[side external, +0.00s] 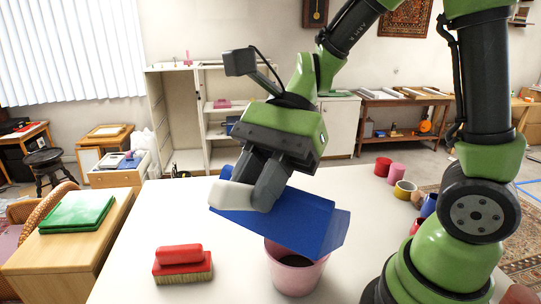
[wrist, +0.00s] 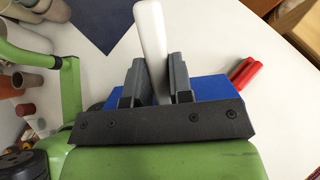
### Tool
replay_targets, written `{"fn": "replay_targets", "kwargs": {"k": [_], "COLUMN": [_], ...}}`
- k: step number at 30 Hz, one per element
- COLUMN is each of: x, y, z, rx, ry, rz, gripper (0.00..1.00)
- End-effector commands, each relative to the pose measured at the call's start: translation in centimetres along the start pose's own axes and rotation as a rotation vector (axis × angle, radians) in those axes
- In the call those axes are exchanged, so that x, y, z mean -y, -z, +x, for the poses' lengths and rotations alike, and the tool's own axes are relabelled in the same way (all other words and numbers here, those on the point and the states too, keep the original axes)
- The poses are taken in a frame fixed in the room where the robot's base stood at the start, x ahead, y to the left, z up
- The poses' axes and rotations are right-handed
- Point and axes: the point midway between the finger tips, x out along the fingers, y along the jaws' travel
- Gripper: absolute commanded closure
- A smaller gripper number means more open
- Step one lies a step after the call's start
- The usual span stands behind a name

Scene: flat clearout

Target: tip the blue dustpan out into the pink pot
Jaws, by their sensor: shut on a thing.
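My gripper (side external: 258,185) is shut on the pale handle of the blue dustpan (side external: 300,220) and holds it above the white table. The dustpan tilts down to the right, with its lower part over the pink pot (side external: 297,276). The pot stands upright and its inside looks dark. The dustpan hides the back of the pot's rim. I cannot see whether anything lies in the dustpan. In the wrist view the handle stands between my gripper's fingers (wrist: 153,80), and part of the blue dustpan (wrist: 212,88) shows behind them. I cannot make out the pink pot there.
A red brush (side external: 182,264) with pale bristles lies on the table left of the pot; it also shows in the wrist view (wrist: 245,72). Several coloured pots, including a yellowish one (side external: 404,190), stand along the table's right side. The table between brush and pot is clear.

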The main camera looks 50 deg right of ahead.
Motion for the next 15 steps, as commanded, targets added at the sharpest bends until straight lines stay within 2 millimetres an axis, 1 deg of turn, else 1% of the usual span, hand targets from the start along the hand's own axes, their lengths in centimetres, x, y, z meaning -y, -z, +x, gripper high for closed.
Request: {"fn": "replay_targets", "kwargs": {"k": [1, 4, 13, 15], "x": [-0.1, 0.0, 0.1, 0.0], "y": [-0.1, -0.1, -0.1, 0.0], "z": [0.7, 1.4, 1.6, 2.1], "rx": [-0.033, -0.074, -0.088, -0.113], "ry": [-0.007, -0.001, 0.002, -0.003], "rz": [-0.008, -0.004, 0.0, -0.003], "gripper": [1.0, 1.0, 1.0, 1.0]}}
